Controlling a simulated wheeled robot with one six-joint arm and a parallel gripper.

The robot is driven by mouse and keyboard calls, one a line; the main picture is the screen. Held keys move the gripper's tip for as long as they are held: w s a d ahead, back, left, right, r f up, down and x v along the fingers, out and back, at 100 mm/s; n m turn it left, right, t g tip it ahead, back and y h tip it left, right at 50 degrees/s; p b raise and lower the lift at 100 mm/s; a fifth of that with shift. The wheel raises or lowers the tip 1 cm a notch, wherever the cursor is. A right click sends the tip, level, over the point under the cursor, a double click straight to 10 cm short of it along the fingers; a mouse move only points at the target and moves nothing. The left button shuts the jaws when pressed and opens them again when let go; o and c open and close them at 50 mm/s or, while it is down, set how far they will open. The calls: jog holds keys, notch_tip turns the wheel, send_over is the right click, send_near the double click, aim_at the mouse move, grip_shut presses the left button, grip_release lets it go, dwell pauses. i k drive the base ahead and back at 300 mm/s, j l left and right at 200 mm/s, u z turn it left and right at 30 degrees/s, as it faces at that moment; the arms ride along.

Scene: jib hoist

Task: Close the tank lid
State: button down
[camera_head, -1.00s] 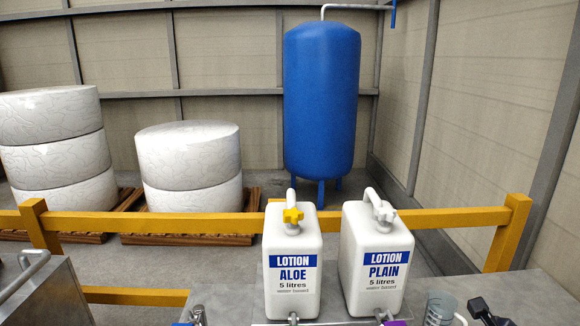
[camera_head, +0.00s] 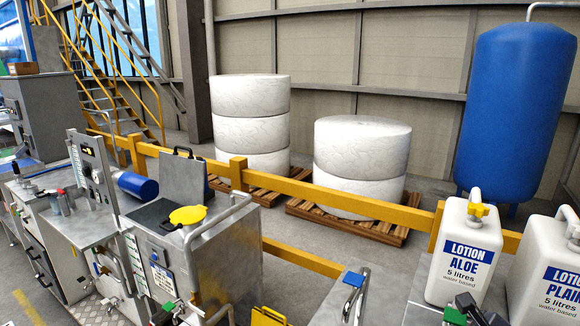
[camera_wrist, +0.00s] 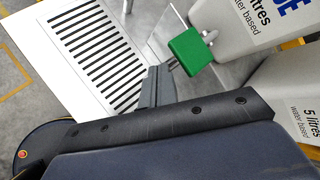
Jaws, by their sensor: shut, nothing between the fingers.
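The steel tank (camera_head: 225,265) stands left of centre in the head view. A grey lid panel (camera_head: 184,178) with a dark handle on its top edge stands upright at the back of it, raised off a dark top surface (camera_head: 160,214). A yellow round piece (camera_head: 187,215) sits on the tank top in front of the lid. My gripper (camera_head: 470,305) is low at the right of the head view, far from the lid, below the aloe jug. In the wrist view, my gripper (camera_wrist: 170,72) is shut and empty beside a green tap handle (camera_wrist: 190,52).
The lotion aloe jug (camera_head: 465,250) and lotion plain jug (camera_head: 545,270) stand at the right. A bent steel rail (camera_head: 215,215) rises along the tank's right edge. A yellow barrier (camera_head: 330,196) runs behind. A slotted white tray (camera_wrist: 95,50) lies below the gripper.

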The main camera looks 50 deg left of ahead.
aim_at(181, 179)
jog(key=u, duration=0.4)
jog(key=i+u, duration=0.1)
jog(key=u, duration=0.35)
jog(key=j+u, duration=0.1)
jog(key=u, duration=0.7)
jog(key=i+u, duration=0.1)
jog(key=u, duration=0.75)
jog(key=i+l, duration=0.05)
jog(key=l, duration=0.05)
